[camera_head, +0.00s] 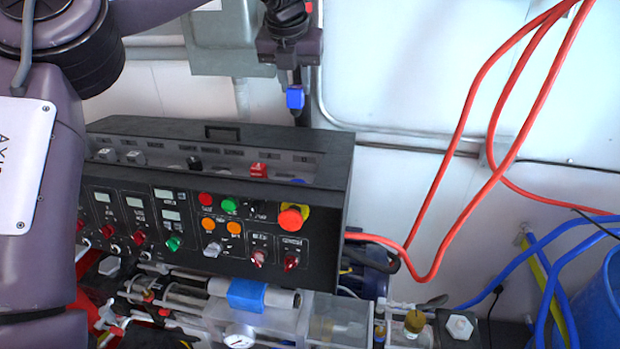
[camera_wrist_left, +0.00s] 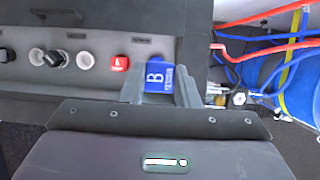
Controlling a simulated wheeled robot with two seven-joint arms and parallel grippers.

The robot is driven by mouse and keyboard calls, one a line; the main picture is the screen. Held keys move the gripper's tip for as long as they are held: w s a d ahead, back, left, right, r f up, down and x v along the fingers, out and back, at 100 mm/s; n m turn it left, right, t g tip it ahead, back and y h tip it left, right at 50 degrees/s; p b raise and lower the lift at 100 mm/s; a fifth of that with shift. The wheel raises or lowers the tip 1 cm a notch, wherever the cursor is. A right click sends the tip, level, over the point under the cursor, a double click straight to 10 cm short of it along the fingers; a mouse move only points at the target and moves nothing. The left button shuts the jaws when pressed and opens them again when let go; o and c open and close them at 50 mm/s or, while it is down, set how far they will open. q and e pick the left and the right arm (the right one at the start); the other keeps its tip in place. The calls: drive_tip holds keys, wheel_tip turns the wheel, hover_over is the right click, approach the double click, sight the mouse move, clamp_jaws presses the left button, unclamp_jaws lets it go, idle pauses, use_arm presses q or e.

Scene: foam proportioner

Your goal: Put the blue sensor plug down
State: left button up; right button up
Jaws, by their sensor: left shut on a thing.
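The blue sensor plug (camera_head: 295,98) is held in the air above the back right of the black control box in the head view. In the left wrist view the plug (camera_wrist_left: 158,76) shows a white letter B and sits between the two grey fingers. My left gripper (camera_head: 296,80) is shut on it, pointing down; the fingers also show in the wrist view (camera_wrist_left: 160,88). The black control box (camera_head: 335,185) has a sloped top strip with a row of sockets. A red plug (camera_head: 258,170) sits in that strip; it shows with a letter A in the wrist view (camera_wrist_left: 120,63).
Buttons and a red emergency stop (camera_head: 291,217) cover the box front. Pipes with a gauge (camera_head: 239,336) lie below it. Red hoses (camera_head: 487,150), blue hoses (camera_head: 545,255) and a blue drum (camera_head: 598,305) are at right. A conduit runs along the white wall behind.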

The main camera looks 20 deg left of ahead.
sight(292, 104)
use_arm(q)
drive_tip(key=shift+w, duration=0.5)
drive_tip(key=shift+s+f, duration=0.2)
drive_tip(key=shift+f, duration=0.1)
drive_tip(key=s+f, duration=0.2)
drive_tip(key=f, duration=0.1)
drive_tip(key=shift+s+f, duration=0.1)
drive_tip(key=shift+s, duration=0.05)
drive_tip(key=f, duration=1.5)
drive_tip(key=shift+w, duration=0.3)
drive_tip(key=shift+w+f, duration=0.1)
drive_tip(key=shift+f, duration=0.05)
drive_tip(key=o, duration=0.7)
drive_tip(key=shift+o, duration=1.4)
use_arm(e)
drive_tip(key=shift+s+d+r, duration=0.15)
drive_tip(key=shift+s+d, duration=0.1)
drive_tip(key=shift+s, duration=0.45)
